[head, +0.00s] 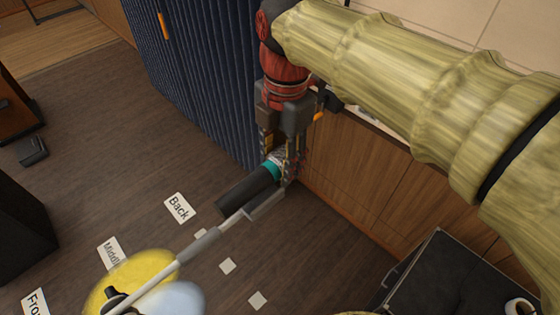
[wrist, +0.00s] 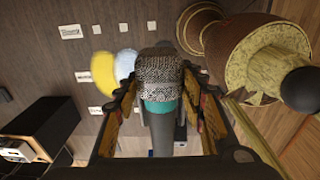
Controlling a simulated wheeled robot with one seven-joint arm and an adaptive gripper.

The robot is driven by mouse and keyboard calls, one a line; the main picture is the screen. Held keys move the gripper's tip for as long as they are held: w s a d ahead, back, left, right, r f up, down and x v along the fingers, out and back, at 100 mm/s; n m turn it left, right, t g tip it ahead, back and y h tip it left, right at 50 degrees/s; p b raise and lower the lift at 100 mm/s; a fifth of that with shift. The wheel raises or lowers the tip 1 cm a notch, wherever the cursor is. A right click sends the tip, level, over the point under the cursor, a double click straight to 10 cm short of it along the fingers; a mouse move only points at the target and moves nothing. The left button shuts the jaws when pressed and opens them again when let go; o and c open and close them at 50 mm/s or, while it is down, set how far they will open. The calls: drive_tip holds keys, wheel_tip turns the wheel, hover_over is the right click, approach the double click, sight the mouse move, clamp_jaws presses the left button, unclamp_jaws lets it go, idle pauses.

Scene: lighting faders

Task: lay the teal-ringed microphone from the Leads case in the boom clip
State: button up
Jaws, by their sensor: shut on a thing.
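The microphone (head: 245,190) has a dark body, a teal ring and a silver mesh head. My gripper (head: 282,162) is shut on it near the ring, and the body slants down to the left. In the wrist view, the mesh head (wrist: 158,72) and teal ring lie between the fingers (wrist: 162,96). The grey boom clip (head: 266,205), at the upper end of a pale boom (head: 160,278), is right beside and below the microphone. I cannot tell whether they touch or whether the microphone lies in the clip. The Leads case cannot be identified here.
Yellow (head: 140,272) and pale blue (head: 178,298) blurred round shapes are by the boom's lower end. A pleated blue curtain (head: 195,75) and wooden panelling (head: 350,185) stand behind my gripper. A black case (head: 440,265) is at lower right. Floor labels include "Back" (head: 179,208).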

drive_tip(key=shift+s+d+f, duration=0.1)
drive_tip(key=shift+s+f, duration=0.05)
drive_tip(key=shift+f, duration=0.5)
drive_tip(key=shift+s+d+f, duration=0.1)
drive_tip(key=shift+f, duration=0.55)
clamp_jaws()
drive_tip(key=o, duration=1.1)
unclamp_jaws()
drive_tip(key=shift+o, duration=1.4)
drive_tip(key=shift+w+a, duration=0.3)
drive_tip(key=shift+w, duration=0.05)
drive_tip(key=shift+o, duration=1)
drive_tip(key=shift+s+r, duration=0.15)
drive_tip(key=shift+r, duration=0.05)
drive_tip(key=shift+r, duration=0.15)
drive_tip(key=r, duration=1.2)
drive_tip(key=shift+w+d, duration=0.3)
